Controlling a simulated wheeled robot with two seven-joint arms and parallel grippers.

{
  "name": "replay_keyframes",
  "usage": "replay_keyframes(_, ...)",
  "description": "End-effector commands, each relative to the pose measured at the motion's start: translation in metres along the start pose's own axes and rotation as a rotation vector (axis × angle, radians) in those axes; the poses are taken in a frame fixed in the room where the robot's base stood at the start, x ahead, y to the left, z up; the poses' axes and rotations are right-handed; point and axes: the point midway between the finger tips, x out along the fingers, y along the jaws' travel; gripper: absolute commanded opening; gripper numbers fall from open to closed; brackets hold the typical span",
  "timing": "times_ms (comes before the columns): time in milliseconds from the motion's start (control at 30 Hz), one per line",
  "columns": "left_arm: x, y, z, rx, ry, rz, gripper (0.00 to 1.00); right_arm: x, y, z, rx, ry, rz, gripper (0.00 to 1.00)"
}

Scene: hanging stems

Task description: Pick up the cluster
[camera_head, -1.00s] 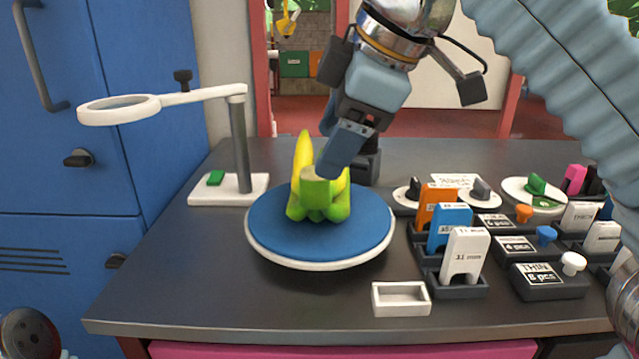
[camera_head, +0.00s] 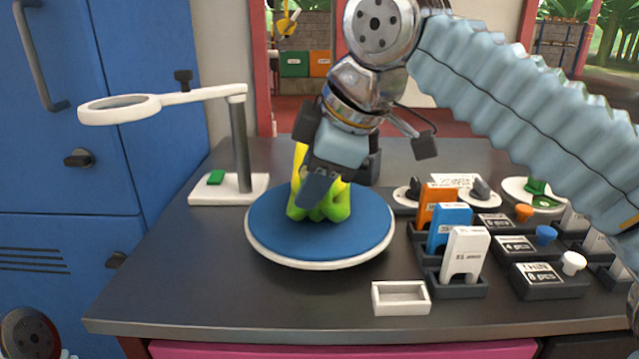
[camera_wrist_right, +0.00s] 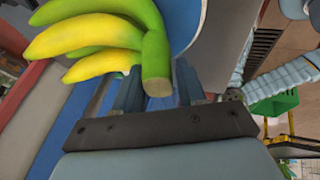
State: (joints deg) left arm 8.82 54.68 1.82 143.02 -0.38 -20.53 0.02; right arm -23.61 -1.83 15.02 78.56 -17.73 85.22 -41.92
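The cluster is a bunch of yellow-green bananas (camera_head: 337,206) on a round blue turntable with a white rim (camera_head: 262,222). My right gripper (camera_head: 316,192) is low over the bunch and hides much of its front and stem in the head view. In the right wrist view, the thick green stem of the bananas (camera_wrist_right: 156,70) stands between the two fingers of my right gripper (camera_wrist_right: 160,88). The fingers are apart, with a small gap at the stem's right side. My left gripper is not in view.
A white magnifier lamp (camera_head: 240,145) stands left of the turntable. Racks with orange, blue and white cards (camera_head: 465,255) and labelled dark boxes (camera_head: 550,280) fill the right side. A small white tray (camera_head: 400,298) lies at the front. The front left of the table is clear.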

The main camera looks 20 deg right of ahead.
Motion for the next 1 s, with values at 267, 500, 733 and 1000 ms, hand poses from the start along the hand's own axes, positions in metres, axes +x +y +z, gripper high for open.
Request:
replay_keyframes(267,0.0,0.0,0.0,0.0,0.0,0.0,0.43,0.0,0.0,0.0,0.0,0.0,0.0,0.0)
replay_keyframes(500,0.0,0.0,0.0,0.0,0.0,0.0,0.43,-0.002,0.001,-0.001,-0.001,0.003,0.004,0.0)
replay_keyframes(733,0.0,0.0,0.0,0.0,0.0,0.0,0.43,-0.012,0.005,-0.006,-0.002,0.005,0.005,0.0)
replay_keyframes(1000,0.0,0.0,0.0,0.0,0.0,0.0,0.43,-0.051,0.021,-0.023,-0.003,0.008,0.005,0.0)
